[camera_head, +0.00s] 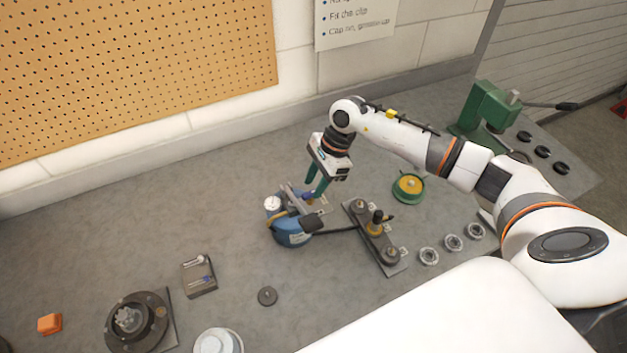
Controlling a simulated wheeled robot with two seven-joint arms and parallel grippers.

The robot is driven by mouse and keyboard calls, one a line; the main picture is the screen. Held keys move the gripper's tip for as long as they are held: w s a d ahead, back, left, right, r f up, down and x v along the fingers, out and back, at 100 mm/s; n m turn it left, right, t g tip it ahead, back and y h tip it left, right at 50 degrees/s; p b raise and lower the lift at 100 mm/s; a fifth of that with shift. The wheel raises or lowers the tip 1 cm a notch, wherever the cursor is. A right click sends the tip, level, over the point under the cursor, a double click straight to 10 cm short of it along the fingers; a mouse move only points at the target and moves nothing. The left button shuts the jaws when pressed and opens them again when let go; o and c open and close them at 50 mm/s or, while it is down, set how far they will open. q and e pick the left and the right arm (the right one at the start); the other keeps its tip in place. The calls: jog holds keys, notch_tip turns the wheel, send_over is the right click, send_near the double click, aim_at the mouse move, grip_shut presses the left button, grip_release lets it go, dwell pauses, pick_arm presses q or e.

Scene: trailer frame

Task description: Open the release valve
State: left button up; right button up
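A blue hand pump (291,231) with a white round gauge (272,203) and a grey lever bar stands on the grey bench. A small blue knob (308,196), which may be the release valve, sits at its upper right. My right gripper (313,190) points down at this knob. Its two green fingers stand apart with their tips right at the knob. I cannot tell whether they touch or grip it. The fingers and lever partly hide the knob. My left gripper is out of view.
A dark hose runs from the pump to a plate fixture (383,249) with a yellow-black fitting. A green-yellow round part (408,188), a green press (484,112) and several metal rings stand right. A small tray (199,276) and dark flange (137,323) are left. Bench behind the pump is clear.

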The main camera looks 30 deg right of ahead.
jog(key=shift+x, duration=0.8)
jog(key=shift+c, duration=0.4)
grip_shut()
